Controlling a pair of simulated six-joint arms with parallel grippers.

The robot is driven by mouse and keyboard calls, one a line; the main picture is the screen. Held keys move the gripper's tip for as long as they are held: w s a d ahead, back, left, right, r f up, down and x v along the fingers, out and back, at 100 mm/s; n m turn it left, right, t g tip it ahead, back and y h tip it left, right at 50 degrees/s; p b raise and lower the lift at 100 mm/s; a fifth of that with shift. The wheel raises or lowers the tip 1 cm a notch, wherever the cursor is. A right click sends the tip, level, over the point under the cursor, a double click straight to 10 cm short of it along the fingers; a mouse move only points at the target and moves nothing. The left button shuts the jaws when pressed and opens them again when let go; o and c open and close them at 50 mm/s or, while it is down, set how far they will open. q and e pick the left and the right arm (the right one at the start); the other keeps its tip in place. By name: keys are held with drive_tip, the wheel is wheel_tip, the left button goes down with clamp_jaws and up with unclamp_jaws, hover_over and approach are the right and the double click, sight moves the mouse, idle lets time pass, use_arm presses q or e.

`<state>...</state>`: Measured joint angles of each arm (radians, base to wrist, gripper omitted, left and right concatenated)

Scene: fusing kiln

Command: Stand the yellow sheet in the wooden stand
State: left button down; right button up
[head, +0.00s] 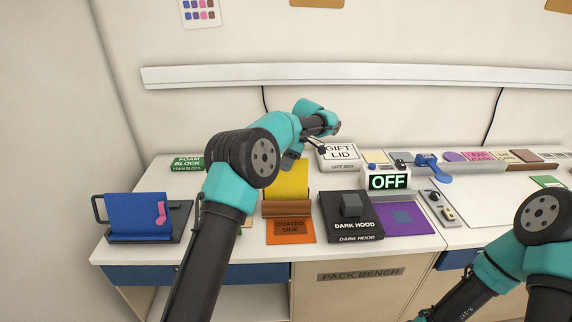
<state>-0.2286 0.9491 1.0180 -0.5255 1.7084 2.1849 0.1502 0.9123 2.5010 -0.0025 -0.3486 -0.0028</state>
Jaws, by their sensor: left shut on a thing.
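The yellow sheet (289,183) is upright at the left-middle of the bench in the head view. Its lower edge meets the back of the wooden stand (287,209); I cannot tell whether it sits in a slot or stands behind it. My left gripper (292,161) is at the sheet's top edge and shut on it, with its fingers partly hidden behind my own arm. My right arm shows at the lower right, but its gripper is outside the picture.
An orange "COATED SIDE" mat (290,232) lies in front of the stand. A black "DARK HOOD" block (352,222) stands close on the right. A blue panel in a rack (138,215) stands left.

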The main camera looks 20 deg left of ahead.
use_arm(q)
drive_tip(key=shift+w+a+f+g, duration=0.1)
drive_tip(key=shift+w+f+g, duration=0.1)
drive_tip(key=shift+w, duration=0.2)
drive_tip(key=shift+w+a+f+g, duration=0.1)
drive_tip(key=shift+w+g, duration=0.1)
drive_tip(key=shift+w, duration=0.15)
drive_tip(key=shift+w, duration=0.1)
drive_tip(key=c, duration=1.1)
unclamp_jaws()
drive_tip(key=shift+a, duration=0.1)
